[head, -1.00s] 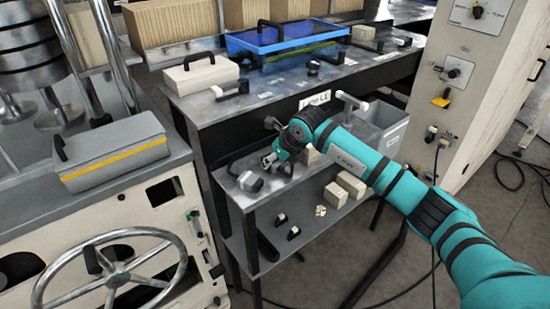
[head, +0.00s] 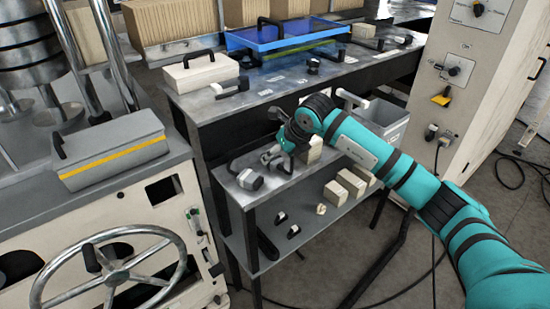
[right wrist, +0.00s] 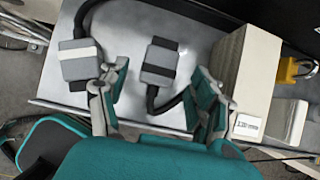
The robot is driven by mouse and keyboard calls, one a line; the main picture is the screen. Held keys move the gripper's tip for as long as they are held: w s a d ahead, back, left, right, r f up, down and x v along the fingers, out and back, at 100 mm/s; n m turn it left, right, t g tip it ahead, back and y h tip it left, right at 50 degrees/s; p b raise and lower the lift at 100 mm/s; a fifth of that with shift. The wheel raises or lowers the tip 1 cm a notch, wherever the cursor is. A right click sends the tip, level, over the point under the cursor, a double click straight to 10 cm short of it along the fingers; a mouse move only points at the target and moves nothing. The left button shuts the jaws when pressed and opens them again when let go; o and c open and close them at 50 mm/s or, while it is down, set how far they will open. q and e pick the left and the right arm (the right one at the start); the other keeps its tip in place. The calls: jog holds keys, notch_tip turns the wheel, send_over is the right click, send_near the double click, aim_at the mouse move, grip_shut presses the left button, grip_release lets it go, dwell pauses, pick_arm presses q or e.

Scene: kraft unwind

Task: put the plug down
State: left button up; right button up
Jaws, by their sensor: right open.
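One plug (right wrist: 160,62) lies between the spread fingers of my right gripper (right wrist: 161,72), with clear gaps on both sides. The other plug (right wrist: 80,60) lies left of the left finger. In the head view one plug (head: 250,179) shows on the shelf top, left of my right gripper (head: 271,157). The second is mostly hidden by the gripper there. My right gripper is open and empty, just above the shelf. My left gripper is out of view.
A pale block (right wrist: 245,65) stands right of the gripper, close to the right finger. A lower shelf (head: 270,255) holds small black parts. A grey bin (head: 385,125) is at the right. The higher bench (head: 210,115) rises behind.

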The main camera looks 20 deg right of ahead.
jog(key=b+v, duration=0.1)
jog(key=v, duration=0.7)
jog(key=shift+s+r, duration=0.25)
jog(key=shift+r, duration=0.05)
